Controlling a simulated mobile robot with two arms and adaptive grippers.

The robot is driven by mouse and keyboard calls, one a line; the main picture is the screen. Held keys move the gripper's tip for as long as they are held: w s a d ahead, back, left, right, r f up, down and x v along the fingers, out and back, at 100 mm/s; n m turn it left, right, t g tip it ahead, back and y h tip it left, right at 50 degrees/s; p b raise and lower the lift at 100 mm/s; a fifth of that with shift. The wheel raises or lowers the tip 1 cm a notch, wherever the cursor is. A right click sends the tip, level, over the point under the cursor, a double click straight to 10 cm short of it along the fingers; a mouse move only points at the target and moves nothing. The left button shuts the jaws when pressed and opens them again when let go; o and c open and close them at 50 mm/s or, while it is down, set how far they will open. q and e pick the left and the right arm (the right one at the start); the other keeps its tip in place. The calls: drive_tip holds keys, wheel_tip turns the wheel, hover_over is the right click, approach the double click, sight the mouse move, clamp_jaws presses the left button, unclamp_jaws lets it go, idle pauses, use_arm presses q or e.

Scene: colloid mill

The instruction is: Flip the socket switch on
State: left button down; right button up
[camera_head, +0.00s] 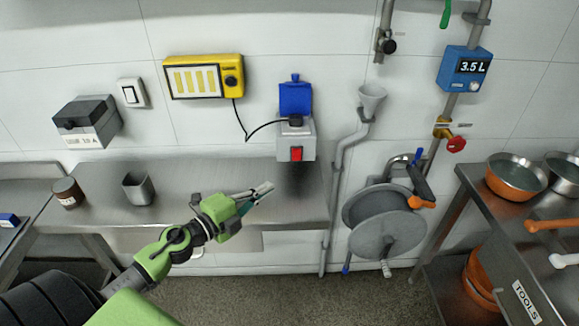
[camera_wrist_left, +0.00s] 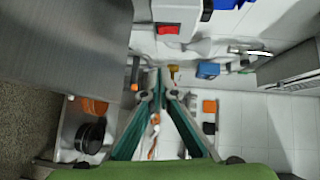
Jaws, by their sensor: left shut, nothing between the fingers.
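The socket box (camera_head: 296,140) is grey, with a raised blue lid (camera_head: 295,98) and a black plug in it, on the wall above the steel counter. Its red switch (camera_head: 296,154) is on the lower front. In the left wrist view the red switch (camera_wrist_left: 168,29) shows at the top, on the pale box (camera_wrist_left: 177,12). My left gripper (camera_head: 266,188) is shut and empty, below and left of the box, apart from it. In the left wrist view its fingers (camera_wrist_left: 160,75) meet below the switch. My right gripper is not in view.
A yellow device (camera_head: 204,77) on the wall connects by a black cable (camera_head: 240,125) to the plug. A grey cup (camera_head: 138,189) and a brown jar (camera_head: 68,193) stand on the counter (camera_head: 180,180). A funnel pipe (camera_head: 346,150) and a reel (camera_head: 384,220) are to the right.

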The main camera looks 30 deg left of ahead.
use_arm(q)
drive_tip(key=p, duration=0.2)
approach(299, 160)
drive_tip(key=w+d, duration=0.2)
drive_tip(key=d, duration=0.1)
drive_tip(key=w, duration=0.2)
drive_tip(key=w+a+b, duration=0.1)
drive_tip(key=shift+f, duration=0.35)
drive_tip(key=shift+w+a, duration=0.3)
